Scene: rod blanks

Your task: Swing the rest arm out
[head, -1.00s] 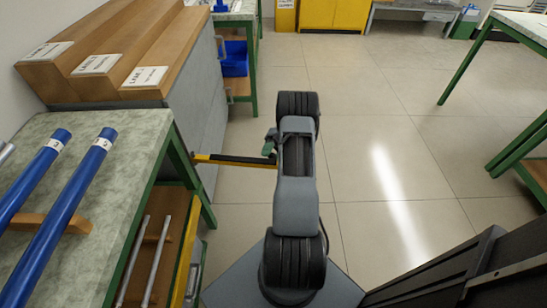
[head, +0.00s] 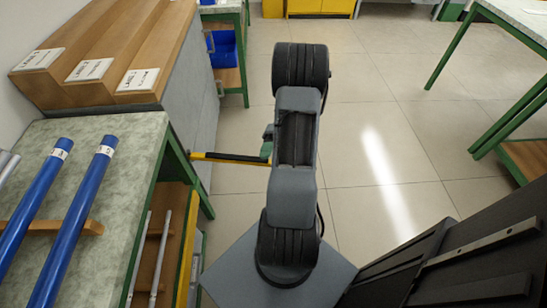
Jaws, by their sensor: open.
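The rest arm (head: 232,157), a yellow and black bar, sticks out to the right from the green leg of the bench at the left. It stands out over the floor, roughly square to the bench side. A green piece (head: 266,149) shows at its outer end, beside my arm. My gripper (head: 268,133) is mostly hidden behind my own arm; only a small grey part shows near that green piece. It is open. Whether it touches the rest arm cannot be seen.
Blue rods (head: 80,210) lie on a wooden support on the bench (head: 130,135). Grey rods (head: 160,255) lie on the shelf below. A stepped wooden rack (head: 110,50) with labels stands behind. A green-legged table (head: 455,55) is at right. The tiled floor between is clear.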

